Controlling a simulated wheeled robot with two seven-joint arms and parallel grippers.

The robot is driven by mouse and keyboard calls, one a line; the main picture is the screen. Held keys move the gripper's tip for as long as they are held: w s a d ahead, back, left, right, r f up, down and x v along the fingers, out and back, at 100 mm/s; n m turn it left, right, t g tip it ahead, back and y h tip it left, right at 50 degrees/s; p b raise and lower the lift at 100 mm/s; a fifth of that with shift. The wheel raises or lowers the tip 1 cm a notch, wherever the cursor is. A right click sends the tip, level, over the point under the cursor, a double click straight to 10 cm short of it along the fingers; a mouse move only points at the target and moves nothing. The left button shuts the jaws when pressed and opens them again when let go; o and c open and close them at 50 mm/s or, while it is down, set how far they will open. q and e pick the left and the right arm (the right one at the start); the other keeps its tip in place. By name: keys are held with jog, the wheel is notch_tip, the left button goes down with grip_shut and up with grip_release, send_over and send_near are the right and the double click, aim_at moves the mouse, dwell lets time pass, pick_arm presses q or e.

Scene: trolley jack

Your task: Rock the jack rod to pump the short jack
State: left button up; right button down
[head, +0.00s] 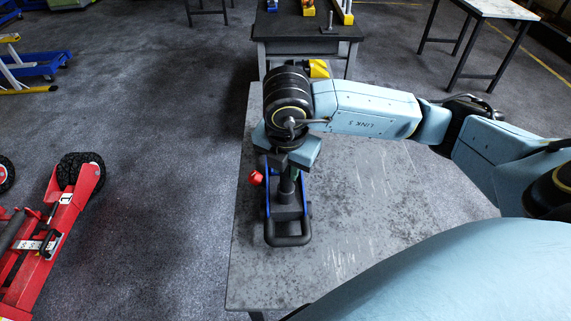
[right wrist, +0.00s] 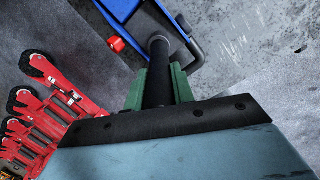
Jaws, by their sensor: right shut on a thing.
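The short jack (head: 268,200) is blue and black. It stands on the grey table, with a black loop handle (head: 289,240) at its near end and a red knob (head: 256,178) on its left side. The jack also shows at the top of the right wrist view (right wrist: 122,10). The black jack rod (right wrist: 158,62) rises from the jack. My right gripper (right wrist: 158,88) is shut on the rod, its green fingers on either side of it. In the head view the right gripper (head: 291,172) is above the jack and hides part of it. My left gripper is not in view.
The worn grey table (head: 370,220) is bare to the right of the jack. Red trolley jacks (head: 60,225) stand on the floor at left. A dark workbench (head: 295,25) with tools is behind, and another table (head: 497,8) is at the back right.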

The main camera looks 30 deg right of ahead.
aim_at(289, 189)
jog(key=shift+w+d+f+g, duration=0.1)
jog(key=shift+d+f+g, duration=0.2)
jog(key=shift+f, duration=0.1)
jog(key=shift+s+a+f+t+b, duration=0.15)
jog(key=shift+s+a+t+b, duration=0.45)
jog(key=shift+b, duration=0.3)
jog(key=shift+s+h, duration=0.3)
jog(key=shift+s+a+f+t+h+b, duration=0.2)
jog(key=shift+s+a+t+h+b, duration=0.1)
jog(key=shift+s+t+b, duration=0.25)
jog(key=shift+s+a+f+t+h+b, duration=0.2)
jog(key=shift+s+a+t+b, duration=0.15)
jog(key=shift+s+b, duration=0.2)
